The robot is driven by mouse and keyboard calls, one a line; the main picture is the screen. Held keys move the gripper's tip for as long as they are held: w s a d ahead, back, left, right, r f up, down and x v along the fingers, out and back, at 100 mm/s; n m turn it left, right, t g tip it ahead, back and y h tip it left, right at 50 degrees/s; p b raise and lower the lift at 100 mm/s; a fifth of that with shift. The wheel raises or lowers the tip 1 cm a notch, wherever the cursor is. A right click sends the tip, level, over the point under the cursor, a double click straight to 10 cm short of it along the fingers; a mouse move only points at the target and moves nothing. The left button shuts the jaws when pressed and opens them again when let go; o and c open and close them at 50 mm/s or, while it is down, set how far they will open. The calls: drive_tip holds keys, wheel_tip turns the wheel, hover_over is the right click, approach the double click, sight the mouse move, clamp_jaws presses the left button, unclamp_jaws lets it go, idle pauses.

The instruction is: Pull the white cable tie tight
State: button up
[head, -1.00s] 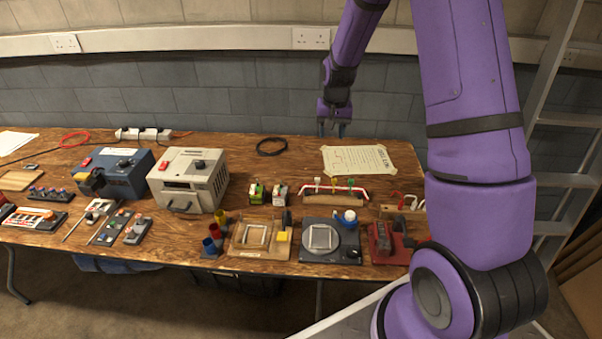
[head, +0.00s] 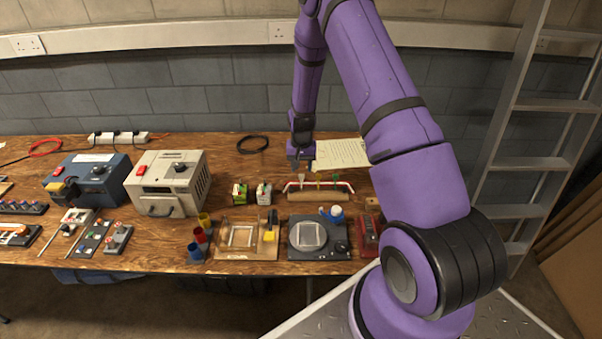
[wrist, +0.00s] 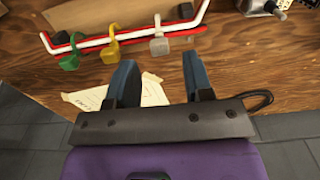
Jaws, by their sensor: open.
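The white cable tie (wrist: 158,42) stands in the wrist view around a red and a white cable (wrist: 100,40), with its tail toward my gripper. It is the rightmost of three ties there, beside a yellow tie (wrist: 110,45) and a green tie (wrist: 70,55). In the head view the bundle (head: 320,184) lies along a wooden block, and the white tie (head: 301,177) is at its left end, small. My gripper (wrist: 162,75) is open and empty. Its two blue fingers are apart from the white tie, which lies beyond them, roughly between their directions.
A paper sheet (head: 340,154) lies behind the bundle. Two small boxes (head: 264,193) stand left of it. A dark round-plate device (head: 318,240) and a wooden tray (head: 222,247) lie in front. A black cable coil (head: 253,143) lies at the back, with bare tabletop around it.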

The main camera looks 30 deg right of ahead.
sight(301, 176)
drive_tip(key=shift+f, duration=1.6)
drive_tip(key=shift+r, duration=0.1)
clamp_jaws()
